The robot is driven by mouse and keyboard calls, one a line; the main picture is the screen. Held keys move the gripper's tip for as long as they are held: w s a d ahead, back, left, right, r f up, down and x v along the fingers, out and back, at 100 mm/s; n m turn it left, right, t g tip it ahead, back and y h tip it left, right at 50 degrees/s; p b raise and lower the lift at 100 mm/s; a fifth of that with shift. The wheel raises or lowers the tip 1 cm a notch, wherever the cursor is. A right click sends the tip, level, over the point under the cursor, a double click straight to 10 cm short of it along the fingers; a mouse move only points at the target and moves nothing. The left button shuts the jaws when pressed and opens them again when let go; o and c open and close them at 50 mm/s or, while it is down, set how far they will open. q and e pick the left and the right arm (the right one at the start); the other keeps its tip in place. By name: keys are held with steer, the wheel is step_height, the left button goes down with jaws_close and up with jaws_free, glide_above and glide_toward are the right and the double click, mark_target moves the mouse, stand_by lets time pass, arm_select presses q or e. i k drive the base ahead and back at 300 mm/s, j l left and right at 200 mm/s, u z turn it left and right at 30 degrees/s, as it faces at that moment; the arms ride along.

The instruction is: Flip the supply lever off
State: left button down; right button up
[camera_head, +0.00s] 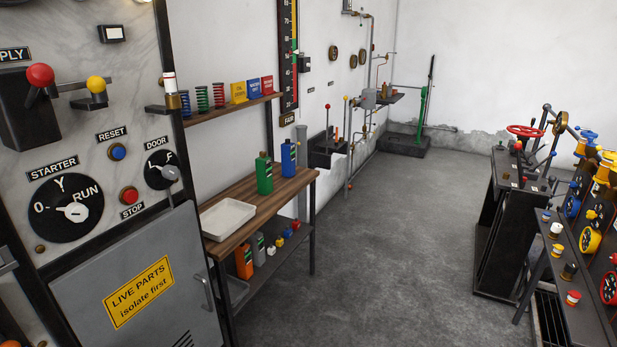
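The supply lever (40,76) has a red ball knob and sits on a black box (22,115) at the upper left, on a pale marbled panel. Its label (14,55) is cut by the left edge and reads "PLY". The knob stands near the top of the box; its on or off position cannot be told. A smaller lever with a yellow knob (97,84) is just right of it. Neither of my grippers is in view, and nothing touches the lever.
The panel also carries a STARTER dial (66,208), a blue RESET button (117,151), a red STOP button (129,195) and a DOOR knob (161,169). A grey LIVE PARTS door (90,275) is below. A wooden bench (243,191) stands right; the floor (400,240) beyond is open.

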mark_target(40, 75)
steer(key=j+u, duration=0.15)
steer(key=u, duration=1.1)
steer(key=i+l, duration=0.05)
